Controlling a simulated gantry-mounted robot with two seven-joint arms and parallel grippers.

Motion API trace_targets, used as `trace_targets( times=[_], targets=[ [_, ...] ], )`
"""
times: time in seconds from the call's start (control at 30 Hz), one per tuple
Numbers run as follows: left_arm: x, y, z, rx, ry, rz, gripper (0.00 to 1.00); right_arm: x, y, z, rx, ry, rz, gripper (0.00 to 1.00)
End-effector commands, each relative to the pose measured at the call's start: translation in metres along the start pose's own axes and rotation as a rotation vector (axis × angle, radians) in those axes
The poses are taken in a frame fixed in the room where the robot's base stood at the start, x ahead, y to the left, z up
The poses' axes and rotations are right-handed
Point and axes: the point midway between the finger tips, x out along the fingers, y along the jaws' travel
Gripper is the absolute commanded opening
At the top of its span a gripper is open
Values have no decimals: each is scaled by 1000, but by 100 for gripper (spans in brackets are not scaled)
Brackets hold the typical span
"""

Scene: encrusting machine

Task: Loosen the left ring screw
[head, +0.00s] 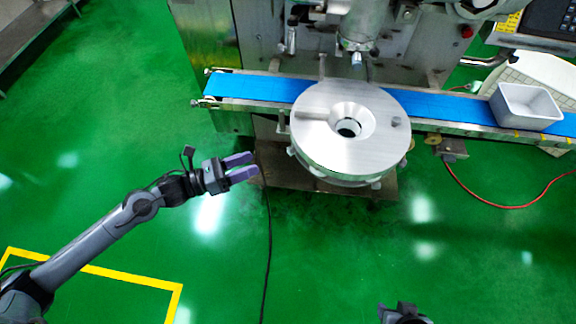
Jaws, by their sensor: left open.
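A round metal disc (335,150) with a central hole sits in front of the blue conveyor, with several small screw-like fittings around its lower rim. One small upright fitting (283,124) shows at its left edge; I cannot tell for sure which fitting is the left ring screw. My left gripper (254,165) is open and empty, with its two purple fingers pointing right. It is left of the disc and apart from it. Part of my right arm (402,314) shows at the bottom edge; its fingers cannot be made out.
A blue conveyor belt (440,105) runs behind the disc, with a white bin (527,105) at its right. A black cable (267,230) hangs near my left gripper, and a red hose (490,205) lies at the right. The green floor in front is mostly clear.

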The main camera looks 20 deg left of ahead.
Motion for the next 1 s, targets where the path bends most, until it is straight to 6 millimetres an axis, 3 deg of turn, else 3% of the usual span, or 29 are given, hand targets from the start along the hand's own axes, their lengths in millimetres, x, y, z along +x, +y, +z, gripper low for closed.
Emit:
trace_targets(
  times=[0.03, 0.2, 0.53, 1.0],
  targets=[
    [0, 12, -16, 21, 6, -2, 54, 23, -1, 7, 0, 0, 0, 43],
    [1, 24, -22, 58, 9, -6, 54, 44, -2, 14, 0, 0, 0, 43],
    [20, 26, -21, 65, 0, -8, 54, 51, -2, 16, 0, 2, 0, 43],
    [92, 25, -21, 65, 0, -8, 54, 59, -2, 19, 0, 2, 1, 43]
  ],
)
